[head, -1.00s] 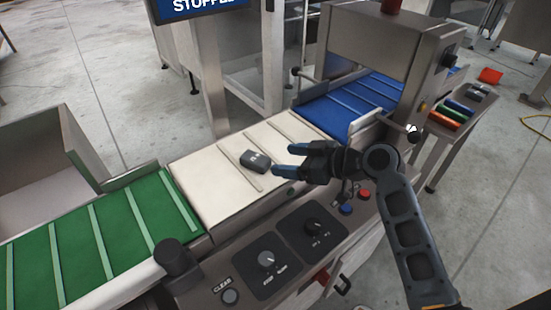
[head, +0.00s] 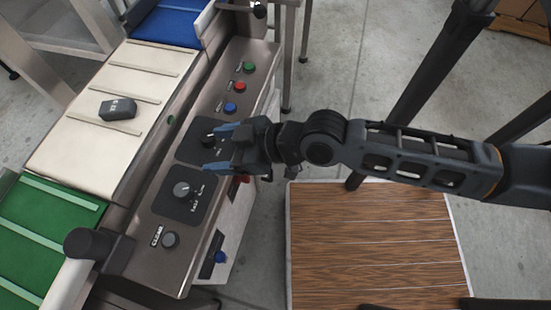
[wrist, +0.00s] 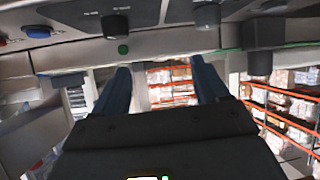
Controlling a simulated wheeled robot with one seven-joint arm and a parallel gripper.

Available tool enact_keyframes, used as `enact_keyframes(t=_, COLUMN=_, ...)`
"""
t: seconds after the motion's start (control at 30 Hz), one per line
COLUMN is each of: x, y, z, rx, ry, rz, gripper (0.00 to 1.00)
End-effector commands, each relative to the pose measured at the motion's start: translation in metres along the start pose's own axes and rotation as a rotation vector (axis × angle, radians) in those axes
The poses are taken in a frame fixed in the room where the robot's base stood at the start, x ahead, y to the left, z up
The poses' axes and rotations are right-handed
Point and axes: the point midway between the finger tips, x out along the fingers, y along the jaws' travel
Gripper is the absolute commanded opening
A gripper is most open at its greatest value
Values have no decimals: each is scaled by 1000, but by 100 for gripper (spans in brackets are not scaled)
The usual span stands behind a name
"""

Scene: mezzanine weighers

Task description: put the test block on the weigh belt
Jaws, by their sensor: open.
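The test block (head: 118,109) is a small dark grey block with pale marking on top. In the head view it lies on the cream weigh belt (head: 75,155), against a raised slat. My gripper (head: 215,146) is open and empty over the control panel, to the right of the belt and apart from the block. The wrist view shows my two blue fingers (wrist: 162,85) spread with nothing between them. The block does not show in the wrist view.
A green slatted belt (head: 50,235) adjoins at lower left, a blue belt (head: 170,22) at the top. The control panel (head: 165,205) has knobs and coloured buttons, with a dark post (head: 85,243) at its lower edge. A wooden platform (head: 370,245) stands at lower right.

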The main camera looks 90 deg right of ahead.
Motion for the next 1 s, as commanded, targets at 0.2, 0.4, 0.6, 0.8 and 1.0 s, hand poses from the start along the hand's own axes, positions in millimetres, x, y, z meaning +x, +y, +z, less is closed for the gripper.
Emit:
enact_keyframes(t=0.2, x=-82, y=-34, z=-9, rx=-20, ry=92, rz=-45, gripper=74)
enact_keyframes(t=0.4, x=-134, y=-55, z=-31, rx=-18, ry=176, rz=-120, gripper=74)
enact_keyframes(t=0.6, x=-152, y=-63, z=-40, rx=-13, ry=207, rz=-154, gripper=74)
enact_keyframes(t=0.8, x=-152, y=-63, z=-40, rx=-12, ry=209, rz=-154, gripper=74)
enact_keyframes(t=1.0, x=-154, y=-62, z=-46, rx=-13, ry=208, rz=-153, gripper=74)
